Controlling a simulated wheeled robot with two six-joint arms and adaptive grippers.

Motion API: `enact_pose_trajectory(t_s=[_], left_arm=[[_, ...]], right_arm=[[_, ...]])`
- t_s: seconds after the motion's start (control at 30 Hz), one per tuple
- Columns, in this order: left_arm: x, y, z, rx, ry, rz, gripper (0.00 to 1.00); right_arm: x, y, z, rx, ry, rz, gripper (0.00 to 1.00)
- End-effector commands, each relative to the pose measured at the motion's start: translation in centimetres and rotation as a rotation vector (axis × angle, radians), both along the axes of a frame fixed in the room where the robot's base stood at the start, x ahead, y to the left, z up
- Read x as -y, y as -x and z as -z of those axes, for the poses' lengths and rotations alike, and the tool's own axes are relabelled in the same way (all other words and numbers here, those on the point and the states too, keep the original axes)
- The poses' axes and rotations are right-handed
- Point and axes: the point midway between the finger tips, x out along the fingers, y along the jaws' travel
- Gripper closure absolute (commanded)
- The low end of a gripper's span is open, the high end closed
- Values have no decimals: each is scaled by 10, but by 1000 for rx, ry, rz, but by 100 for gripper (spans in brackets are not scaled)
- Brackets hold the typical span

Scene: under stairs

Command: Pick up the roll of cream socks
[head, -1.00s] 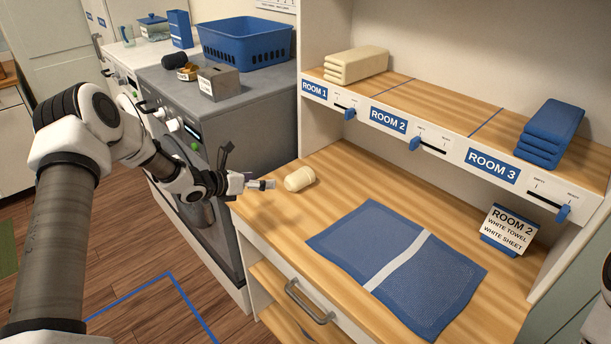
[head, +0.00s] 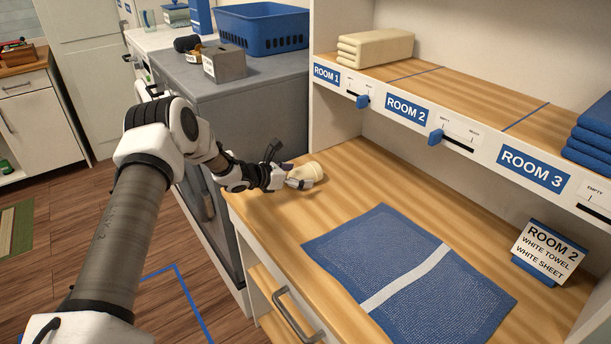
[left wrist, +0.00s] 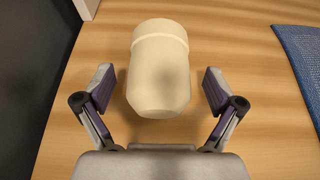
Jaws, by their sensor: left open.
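The roll of cream socks (head: 309,171) lies on the wooden counter near its left end. In the left wrist view the roll (left wrist: 158,70) sits between the two fingers, with a gap on each side. My left gripper (head: 300,180) is open around the near end of the roll; it also shows in the left wrist view (left wrist: 158,90). The fingers partly cover the roll in the head view. My right gripper is not in view.
A blue mat (head: 390,230) with a white stripe lies on the counter to the right. A ROOM 2 sign (head: 546,250) stands behind it. The shelf (head: 470,95) above holds cream towels (head: 375,47) and blue towels (head: 595,135). Grey machines stand left of the counter.

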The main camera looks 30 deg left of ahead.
Motion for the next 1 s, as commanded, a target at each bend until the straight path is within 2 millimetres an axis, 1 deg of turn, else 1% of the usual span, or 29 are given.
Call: enact_pose_trajectory(t_s=[0.03,0.13,0.37,0.4,0.47,0.5,0.53,0.87,0.93,1.0], left_arm=[[4,-8,3,-2,-3,3,7],[8,-19,9,-1,-3,2,7],[9,-21,10,0,1,0,7],[9,-21,10,0,1,0,21],[9,-21,10,0,1,0,42],[9,-21,10,0,1,0,56],[9,-21,10,0,1,0,62],[9,-21,9,0,1,0,63],[9,-22,5,1,1,0,63],[9,-22,-5,3,2,-1,63]], right_arm=[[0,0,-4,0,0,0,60],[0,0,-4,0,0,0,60],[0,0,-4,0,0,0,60],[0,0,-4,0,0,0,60],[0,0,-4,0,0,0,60],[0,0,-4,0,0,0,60],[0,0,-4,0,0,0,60],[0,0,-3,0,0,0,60],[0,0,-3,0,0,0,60],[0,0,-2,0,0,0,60]])
